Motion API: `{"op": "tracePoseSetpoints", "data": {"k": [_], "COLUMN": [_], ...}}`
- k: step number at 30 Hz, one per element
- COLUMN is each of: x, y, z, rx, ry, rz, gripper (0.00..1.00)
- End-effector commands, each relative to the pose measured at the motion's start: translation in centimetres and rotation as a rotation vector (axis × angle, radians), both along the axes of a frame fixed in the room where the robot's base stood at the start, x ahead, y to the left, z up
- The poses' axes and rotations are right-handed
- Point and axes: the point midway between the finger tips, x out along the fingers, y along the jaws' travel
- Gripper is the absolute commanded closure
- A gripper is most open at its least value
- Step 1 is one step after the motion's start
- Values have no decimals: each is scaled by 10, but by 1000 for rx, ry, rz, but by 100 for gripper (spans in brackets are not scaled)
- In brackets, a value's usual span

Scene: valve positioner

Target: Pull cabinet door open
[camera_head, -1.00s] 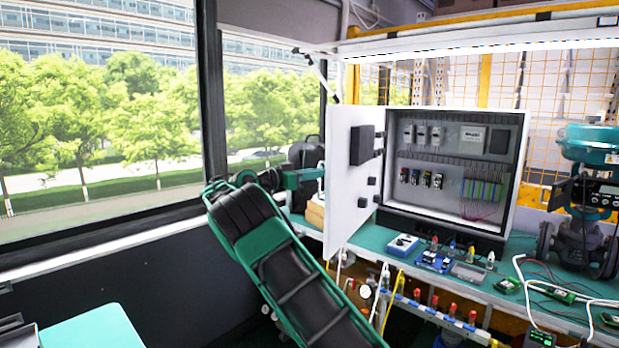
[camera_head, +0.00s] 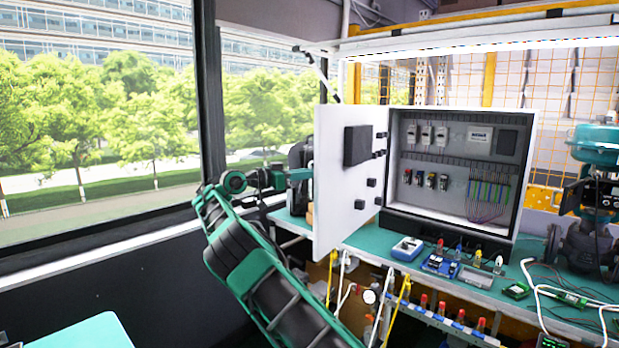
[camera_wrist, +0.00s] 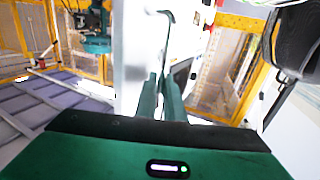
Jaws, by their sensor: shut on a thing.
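The white cabinet (camera_head: 523,190) stands on the workbench, with its modules and coloured wires in plain view. Its white door (camera_head: 335,215) is swung wide open to the left, with its inner face and black fittings towards the head camera. My gripper (camera_head: 302,174) is at the door's free left edge, on the outer side. In the wrist view, the gripper fingers (camera_wrist: 161,100) are close together against the pale door (camera_wrist: 140,50). A thin curved handle (camera_wrist: 169,30) shows just beyond them. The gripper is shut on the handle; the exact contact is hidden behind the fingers.
The green workbench (camera_head: 480,293) below the door holds a blue meter (camera_head: 407,248), small devices and loose wires. A teal valve unit (camera_head: 595,150) stands at the right. The window wall (camera_head: 100,255) is close behind my arm on the left.

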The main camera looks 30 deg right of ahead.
Motion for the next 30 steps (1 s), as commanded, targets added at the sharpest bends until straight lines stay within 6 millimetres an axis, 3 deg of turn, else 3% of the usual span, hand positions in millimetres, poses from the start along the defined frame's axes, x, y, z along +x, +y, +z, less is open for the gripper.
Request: {"op": "tracePoseSetpoints", "data": {"k": [4, 6, 7, 23, 30], "x": [1, 2, 2, 2, 4], "y": [3, 4, 5, 10, 31], "z": [0, 0, 0, 1, 1], "rx": [0, 0, 0, -2, -5], "ry": [4, 3, 2, -2, -2], "rz": [4, 5, 6, 7, 7], "gripper": [100, 75, 73, 73, 73]}}
